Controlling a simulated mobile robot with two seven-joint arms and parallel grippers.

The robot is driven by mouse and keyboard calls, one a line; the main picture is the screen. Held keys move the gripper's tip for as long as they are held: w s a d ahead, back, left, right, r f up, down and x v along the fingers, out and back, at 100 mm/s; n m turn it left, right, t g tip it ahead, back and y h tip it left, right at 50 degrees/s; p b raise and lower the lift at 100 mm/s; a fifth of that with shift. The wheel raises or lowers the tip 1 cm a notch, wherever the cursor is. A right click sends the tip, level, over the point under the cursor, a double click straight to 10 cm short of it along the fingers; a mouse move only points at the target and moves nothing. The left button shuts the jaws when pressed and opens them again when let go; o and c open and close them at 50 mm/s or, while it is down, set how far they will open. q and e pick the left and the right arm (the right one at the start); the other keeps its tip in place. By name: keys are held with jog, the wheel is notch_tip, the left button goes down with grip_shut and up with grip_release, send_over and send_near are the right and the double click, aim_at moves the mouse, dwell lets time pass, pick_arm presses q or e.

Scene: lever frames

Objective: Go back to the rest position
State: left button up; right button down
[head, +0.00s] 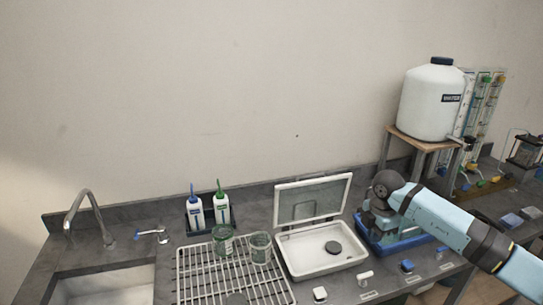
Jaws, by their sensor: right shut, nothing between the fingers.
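My right arm reaches in from the right edge, light blue with dark joints. Its dark end, with the right gripper (376,222), points down over the blue tray (402,245) on the counter, just right of the open white box. The gripper is shut and empty; its fingertips are small and hard to make out. I cannot tell whether it touches anything in the tray. The arm hides part of the tray and the counter behind it. My left gripper is not in view.
A white box (292,264) with its lid up holds a dark disc. Left are a wire rack (205,276) with two greenish beakers, two bottles (196,212), a tap (82,204) and a sink. A white water tank (429,103) stands on a wooden stand behind the arm.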

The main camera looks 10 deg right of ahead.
jog(key=s+a+f+n+y, duration=0.2)
jog(key=s+a+f+y, duration=0.15)
jog(key=a, duration=0.45)
jog(key=s+a+f+n+y, duration=0.2)
jog(key=a+f+y, duration=0.15)
jog(key=a, duration=0.45)
jog(key=s+a+r+m+t+y, duration=0.35)
jog(key=s+a+t+y, duration=0.4)
jog(key=a+y, duration=0.35)
jog(key=s+d+f+m+t+h, duration=0.1)
jog(key=s+d+f+m+h, duration=0.2)
jog(key=s+f+m+h, duration=0.4)
jog(key=s+d+f+m+t+h, duration=0.2)
jog(key=s+d+f+m+h, duration=0.1)
jog(key=s+f+m+h, duration=0.4)
notch_tip(320, 180, down, 3)
jog(key=shift+s+f+m+h, duration=0.1)
jog(key=shift+s+m+h, duration=0.3)
jog(key=shift+s+m, duration=0.75)
jog(key=shift+w+t, duration=0.15)
jog(key=shift+t, duration=0.1)
